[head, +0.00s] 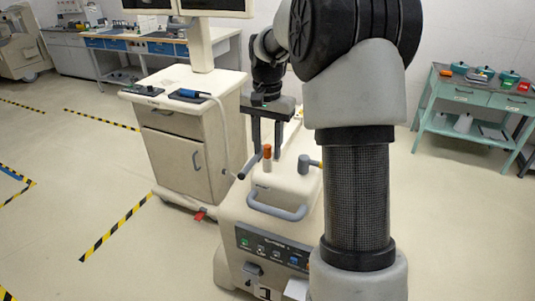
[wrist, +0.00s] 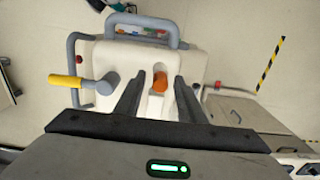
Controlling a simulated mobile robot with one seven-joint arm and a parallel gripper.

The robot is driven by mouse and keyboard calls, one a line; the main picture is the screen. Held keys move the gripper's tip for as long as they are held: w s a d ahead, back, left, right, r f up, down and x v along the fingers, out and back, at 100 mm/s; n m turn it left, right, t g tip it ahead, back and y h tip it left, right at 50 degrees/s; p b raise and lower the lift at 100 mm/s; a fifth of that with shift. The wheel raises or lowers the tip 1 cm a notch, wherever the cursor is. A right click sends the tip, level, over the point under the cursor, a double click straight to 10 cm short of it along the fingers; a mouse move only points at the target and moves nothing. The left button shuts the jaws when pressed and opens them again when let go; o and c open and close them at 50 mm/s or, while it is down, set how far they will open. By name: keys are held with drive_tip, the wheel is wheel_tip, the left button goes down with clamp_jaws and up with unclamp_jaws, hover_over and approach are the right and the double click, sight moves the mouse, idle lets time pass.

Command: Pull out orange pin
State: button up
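The orange pin (head: 267,151) stands upright on top of the cream cart (head: 290,185), behind its grey front handle. My gripper (head: 266,155) points down over the cart with its two dark fingers apart and empty. In the wrist view the orange pin (wrist: 160,81) shows between the fingers of my gripper (wrist: 158,82), with a gap on each side. In the head view the fingers look a little behind the pin; I cannot tell the exact height between them and the pin.
A yellow-tipped grey lever (wrist: 66,82) stands beside the pin. The grey handle (head: 278,208) loops over the cart's front. A beige cabinet (head: 190,140) with monitors stands close on the left. A green table (head: 475,105) is at the right. Open floor lies at the left.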

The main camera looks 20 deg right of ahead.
sight(267, 146)
idle(0.4)
clamp_jaws()
drive_tip(key=shift+r+p, duration=2.75)
drive_tip(key=shift+r, duration=0.25)
